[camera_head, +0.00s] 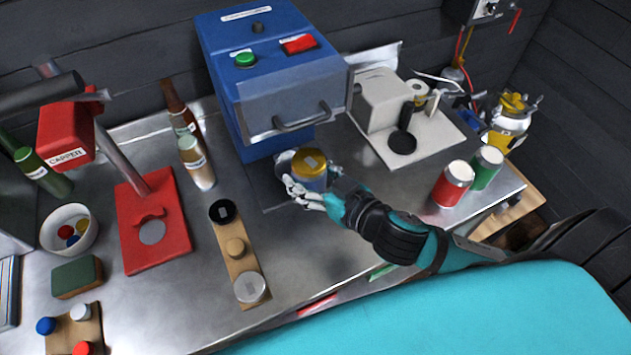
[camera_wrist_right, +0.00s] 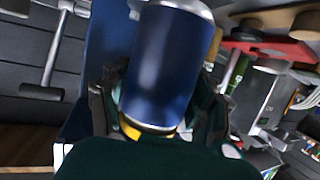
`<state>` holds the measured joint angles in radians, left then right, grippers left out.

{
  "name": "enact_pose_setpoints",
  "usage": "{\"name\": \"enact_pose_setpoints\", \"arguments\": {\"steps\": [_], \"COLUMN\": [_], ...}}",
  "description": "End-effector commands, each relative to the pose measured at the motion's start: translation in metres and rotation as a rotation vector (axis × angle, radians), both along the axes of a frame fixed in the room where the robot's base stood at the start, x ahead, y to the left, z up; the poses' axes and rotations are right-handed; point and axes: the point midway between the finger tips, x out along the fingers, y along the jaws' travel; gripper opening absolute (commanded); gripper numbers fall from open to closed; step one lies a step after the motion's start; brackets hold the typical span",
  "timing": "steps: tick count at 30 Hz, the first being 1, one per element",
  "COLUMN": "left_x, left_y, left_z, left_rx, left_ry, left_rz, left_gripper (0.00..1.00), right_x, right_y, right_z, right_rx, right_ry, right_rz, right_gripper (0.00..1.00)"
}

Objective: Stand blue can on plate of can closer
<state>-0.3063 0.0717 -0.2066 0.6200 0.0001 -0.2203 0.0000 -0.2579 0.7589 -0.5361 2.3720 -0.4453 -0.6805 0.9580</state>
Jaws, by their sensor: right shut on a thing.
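The can closer (camera_head: 270,75) is a blue machine with a grey front guard and handle, a green button and a red switch, at the back middle of the bench. The blue can (camera_wrist_right: 165,65) fills the middle of the right wrist view. My right gripper (camera_head: 316,192) is shut around the can from the front right. The closer's plate is mostly hidden behind the can, so I cannot tell whether the can touches it. My left gripper is not in view.
A red can (camera_head: 452,187) and a green can (camera_head: 485,168) stand at right. A white seamer-like device (camera_head: 385,100) is behind them.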

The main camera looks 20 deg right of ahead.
Motion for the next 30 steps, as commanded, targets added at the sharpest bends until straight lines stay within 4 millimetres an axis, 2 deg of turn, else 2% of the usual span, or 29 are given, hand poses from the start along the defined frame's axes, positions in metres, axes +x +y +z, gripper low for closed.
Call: {"name": "enact_pose_setpoints", "arguments": {"steps": [7, 24, 30], "left_x": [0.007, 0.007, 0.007], "left_y": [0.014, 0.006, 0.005], "left_z": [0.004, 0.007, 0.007], "left_rx": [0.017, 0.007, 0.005], "left_ry": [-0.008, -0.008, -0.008], "left_rz": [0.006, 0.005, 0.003], "left_gripper": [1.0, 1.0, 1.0], "right_x": [0.026, 0.082, 0.094], "right_y": [0.001, 0.003, 0.003], "right_z": [0.001, -0.001, -0.002], "right_rx": [-0.001, 0.0, 0.001], "right_ry": [-0.005, -0.005, -0.004], "right_rz": [0.0, -0.001, 0.0], "right_gripper": [0.4, 0.4, 0.4]}}
